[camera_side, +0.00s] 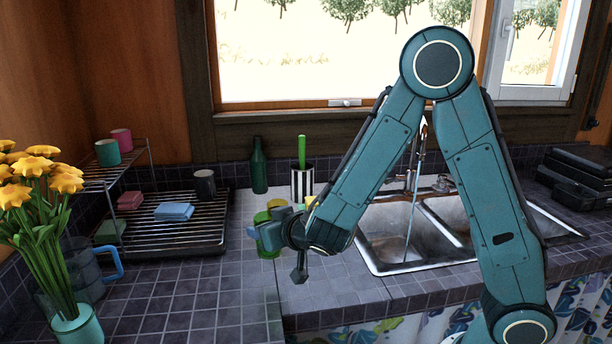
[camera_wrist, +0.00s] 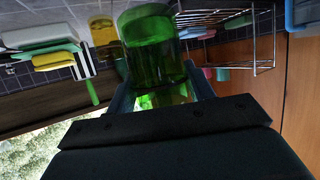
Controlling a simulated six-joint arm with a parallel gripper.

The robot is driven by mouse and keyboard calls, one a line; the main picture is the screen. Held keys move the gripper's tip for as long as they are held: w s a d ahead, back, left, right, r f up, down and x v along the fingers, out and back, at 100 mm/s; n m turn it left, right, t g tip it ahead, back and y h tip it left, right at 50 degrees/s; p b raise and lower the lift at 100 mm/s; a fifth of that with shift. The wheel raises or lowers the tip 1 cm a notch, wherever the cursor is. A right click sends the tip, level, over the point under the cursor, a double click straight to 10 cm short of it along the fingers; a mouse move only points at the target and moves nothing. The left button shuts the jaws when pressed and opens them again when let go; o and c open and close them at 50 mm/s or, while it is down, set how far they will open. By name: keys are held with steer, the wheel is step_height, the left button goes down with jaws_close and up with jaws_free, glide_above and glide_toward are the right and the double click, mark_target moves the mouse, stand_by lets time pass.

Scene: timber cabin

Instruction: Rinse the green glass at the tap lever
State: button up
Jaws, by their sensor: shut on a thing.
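The green glass (camera_wrist: 152,45) is large and close in the wrist view, between my fingers. In the side view the green glass (camera_side: 268,248) is mostly hidden by my gripper (camera_side: 262,233). My gripper is shut on it, low over the tiled counter left of the sink. I cannot tell whether its base touches the counter. The tap (camera_side: 412,165) stands behind the sink (camera_side: 385,262), partly hidden by my arm, with a thin pale stream below it. A small fitting beside it may be the lever.
A yellow glass (camera_side: 277,204), a striped cup (camera_side: 302,184) with a green-handled brush and a dark green bottle (camera_side: 259,170) stand behind my gripper. A wire rack (camera_side: 165,240), a jug (camera_side: 85,275) and yellow flowers (camera_side: 40,180) are at left. The front counter tiles are clear.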

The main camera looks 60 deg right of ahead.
steer(key=shift+s+d, duration=0.35)
steer(key=shift+s, duration=0.15)
steer(key=shift+w+a, duration=0.35)
steer(key=shift+w, duration=0.15)
stand_by(0.7)
steer(key=shift+s+a, duration=0.1)
steer(key=shift+a, duration=0.05)
steer(key=s+a, duration=0.4)
steer(key=a, duration=0.2)
steer(key=shift+s+a, duration=0.15)
steer(key=shift+a, duration=0.05)
stand_by(1.0)
stand_by(1.4)
steer(key=s+a+r, duration=0.2)
steer(key=a+r, duration=0.2)
steer(key=shift+s, duration=0.4)
stand_by(0.4)
steer(key=shift+w, duration=0.1)
stand_by(0.5)
